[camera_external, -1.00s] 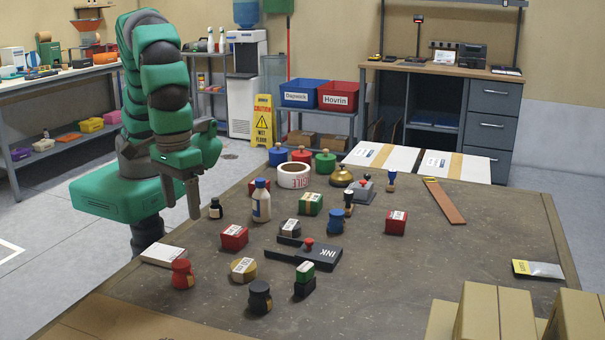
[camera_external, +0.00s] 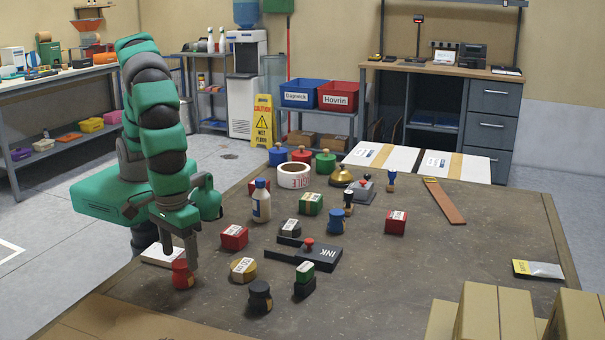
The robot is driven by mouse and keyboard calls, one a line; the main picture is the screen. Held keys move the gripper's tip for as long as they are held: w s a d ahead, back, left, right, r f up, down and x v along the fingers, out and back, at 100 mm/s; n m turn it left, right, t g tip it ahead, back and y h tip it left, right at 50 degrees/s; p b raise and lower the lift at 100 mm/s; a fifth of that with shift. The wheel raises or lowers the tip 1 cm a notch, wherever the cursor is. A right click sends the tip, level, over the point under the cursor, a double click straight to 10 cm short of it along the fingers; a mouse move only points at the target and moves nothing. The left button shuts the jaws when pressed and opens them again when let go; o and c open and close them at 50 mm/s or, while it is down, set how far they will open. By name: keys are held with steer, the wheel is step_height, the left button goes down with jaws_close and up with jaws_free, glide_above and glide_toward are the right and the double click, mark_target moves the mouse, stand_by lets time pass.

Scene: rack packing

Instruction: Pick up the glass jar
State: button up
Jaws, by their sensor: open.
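My gripper (camera_external: 180,258) is open and points down at the left front of the table, directly at a small red jar (camera_external: 182,280). Its fingers overlap the jar's top in the picture; I cannot tell whether they touch it. Similar small jars stand on the table: a black one (camera_external: 260,299) at the front and a blue one (camera_external: 336,226) near the middle. I cannot tell from the picture which of these is glass. The small dark bottle left of the white bottle (camera_external: 261,205) is hidden behind my arm.
A white box (camera_external: 160,254) lies just behind the red jar. Cardboard boxes (camera_external: 498,312) fill the front right corner. The right part of the table is mostly clear.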

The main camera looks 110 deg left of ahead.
mark_target(182, 263)
step_height(182, 263, down, 4)
steer(key=shift+f+b, duration=0.2)
steer(key=shift+b, duration=0.1)
steer(key=c, duration=1.2)
steer(key=shift+o, duration=0.2)
steer(key=shift+r, duration=0.1)
steer(key=shift+r+p, duration=0.3)
steer(key=shift+r, duration=1.5)
steer(key=s+a, duration=0.3)
steer(key=s, duration=0.1)
steer(key=s+a+r, duration=0.1)
steer(key=s+a, duration=0.3)
steer(key=s+a+p, duration=0.1)
steer(key=s+a, duration=0.2)
steer(key=s, duration=0.1)
steer(key=shift+s+a+r, duration=0.15)
